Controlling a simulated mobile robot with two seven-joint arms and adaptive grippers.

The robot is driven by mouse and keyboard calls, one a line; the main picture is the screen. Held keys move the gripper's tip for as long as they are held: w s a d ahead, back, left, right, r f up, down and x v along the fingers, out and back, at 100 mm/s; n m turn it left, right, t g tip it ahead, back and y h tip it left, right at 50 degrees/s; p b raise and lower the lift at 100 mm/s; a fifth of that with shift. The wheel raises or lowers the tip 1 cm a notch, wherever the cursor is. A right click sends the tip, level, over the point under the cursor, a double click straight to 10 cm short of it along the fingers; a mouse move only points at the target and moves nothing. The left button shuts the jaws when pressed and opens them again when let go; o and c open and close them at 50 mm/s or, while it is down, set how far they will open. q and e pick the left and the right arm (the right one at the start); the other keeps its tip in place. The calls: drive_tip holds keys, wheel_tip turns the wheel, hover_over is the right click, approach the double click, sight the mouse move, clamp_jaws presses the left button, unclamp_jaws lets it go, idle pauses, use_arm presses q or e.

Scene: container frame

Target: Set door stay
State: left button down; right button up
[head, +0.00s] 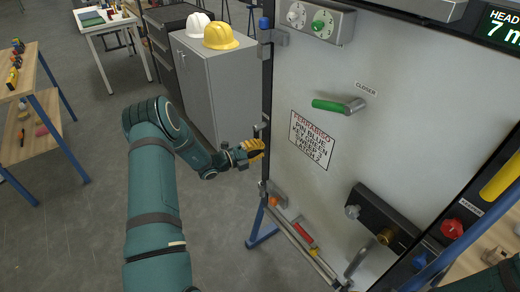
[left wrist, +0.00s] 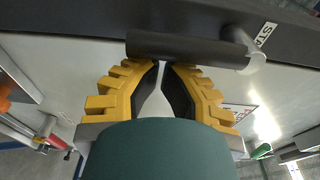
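My left gripper (head: 252,150) with its yellow-ribbed fingers is beside the left edge of the upright grey panel (head: 350,70). In the left wrist view its fingertips (left wrist: 160,66) come together at a dark round bar (left wrist: 185,45), with a narrow pale gap further back between the fingers. The bar sits on a light mount (left wrist: 252,62) beside a partly cut-off label starting "STA" (left wrist: 265,34). The bar lies across the fingertips, not visibly between them; whether they touch it I cannot tell. My right gripper is out of view.
The panel carries a green-gripped handle (head: 330,105) marked CLOSER, a notice (head: 311,139), dials (head: 322,22) above and a dark bar with knobs (head: 385,222). A grey cabinet (head: 215,85) with two helmets stands behind. Open floor (head: 85,220) lies left.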

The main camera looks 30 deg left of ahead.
sight(263, 139)
use_arm(q)
drive_tip(key=shift+w+a+f+m, duration=0.15)
drive_tip(key=shift+a+m, duration=0.1)
drive_tip(key=shift+m, duration=0.15)
drive_tip(key=m, duration=0.1)
drive_tip(key=a+m+b, duration=0.1)
drive_tip(key=w+a+m, duration=0.1)
drive_tip(key=shift+a+f+y+b, duration=0.15)
drive_tip(key=shift+f+y+b, duration=0.1)
drive_tip(key=shift+y+b, duration=0.1)
drive_tip(key=m, duration=0.1)
drive_tip(key=a+m+b, duration=0.1)
drive_tip(key=m, duration=0.1)
drive_tip(key=shift+w+a+r+g, duration=0.1)
drive_tip(key=shift+w+a+g, duration=0.15)
drive_tip(key=shift+a+g, duration=0.05)
drive_tip(key=a+m, duration=0.1)
drive_tip(key=w+a+r+m+y, duration=0.1)
drive_tip(key=m, duration=0.1)
drive_tip(key=a+r+m+b, duration=0.1)
drive_tip(key=shift+w+a+r+m, duration=0.1)
drive_tip(key=shift+w+m, duration=0.1)
drive_tip(key=shift+m, duration=0.2)
drive_tip(key=shift+a+r, duration=0.1)
